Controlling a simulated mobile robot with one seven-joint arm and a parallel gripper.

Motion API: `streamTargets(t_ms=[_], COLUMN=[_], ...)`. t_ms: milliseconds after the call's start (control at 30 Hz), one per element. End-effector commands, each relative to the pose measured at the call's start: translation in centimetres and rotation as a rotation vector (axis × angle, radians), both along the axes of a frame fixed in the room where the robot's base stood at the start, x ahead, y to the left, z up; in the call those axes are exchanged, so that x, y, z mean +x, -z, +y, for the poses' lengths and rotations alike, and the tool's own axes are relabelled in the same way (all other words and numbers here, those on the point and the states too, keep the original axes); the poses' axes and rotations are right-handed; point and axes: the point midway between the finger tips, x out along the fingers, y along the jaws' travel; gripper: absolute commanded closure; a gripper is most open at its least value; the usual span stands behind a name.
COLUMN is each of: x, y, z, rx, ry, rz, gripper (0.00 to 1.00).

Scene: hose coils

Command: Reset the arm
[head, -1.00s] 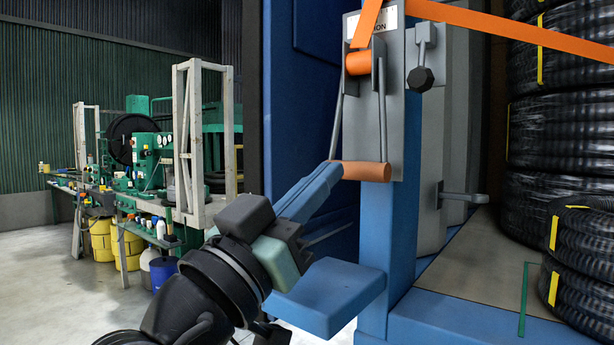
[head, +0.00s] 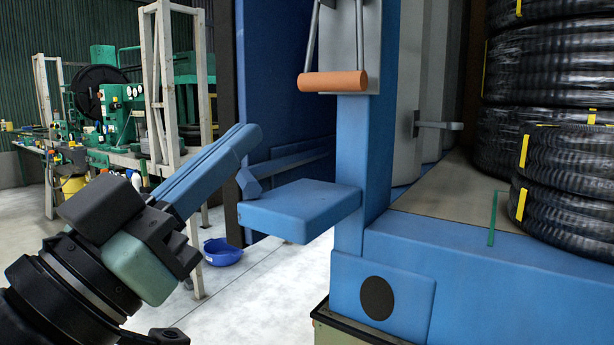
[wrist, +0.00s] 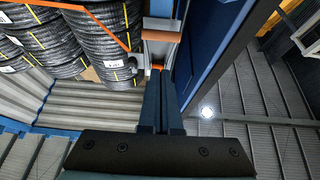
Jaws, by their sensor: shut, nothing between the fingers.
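My gripper (head: 246,150) shows at the left of the head view, its long blue fingers pointing up and right. The fingers are together with nothing between them. Their tips are left of and apart from the orange handle bar (head: 333,82) on the blue post, and above and left of the flat blue step (head: 300,208). In the wrist view, the closed fingers (wrist: 163,78) point up the middle of the picture, with an orange bar (wrist: 160,36) just beyond them.
Stacked black hose coils (head: 560,185) stand on the blue platform at right, also upper left in the wrist view (wrist: 100,40). A blue panel (head: 285,75) stands behind the gripper. A green machine (head: 120,105) and blue basin (head: 222,252) are farther back. Pale floor (head: 265,290) lies open below.

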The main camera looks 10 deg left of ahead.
Motion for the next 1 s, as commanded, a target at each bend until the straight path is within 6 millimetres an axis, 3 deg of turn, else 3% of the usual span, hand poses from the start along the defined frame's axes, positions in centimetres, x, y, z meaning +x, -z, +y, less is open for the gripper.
streamTargets(t_ms=[167, 367, 500, 700, 1000], x=[0.9, 2.3, 1.2, -1.9, -3.8], y=[-0.5, -2.6, -5.0, -7.9, -9.1], z=[-1.3, -5.7, -9.2, -12.6, -13.8], rx=[-0.004, -0.018, -0.031, -0.051, -0.061], ry=[-0.026, -0.144, -0.229, -0.311, -0.348], rz=[0.002, -0.044, -0.131, -0.263, -0.331], gripper=[1.00, 1.00, 1.00, 1.00, 1.00])
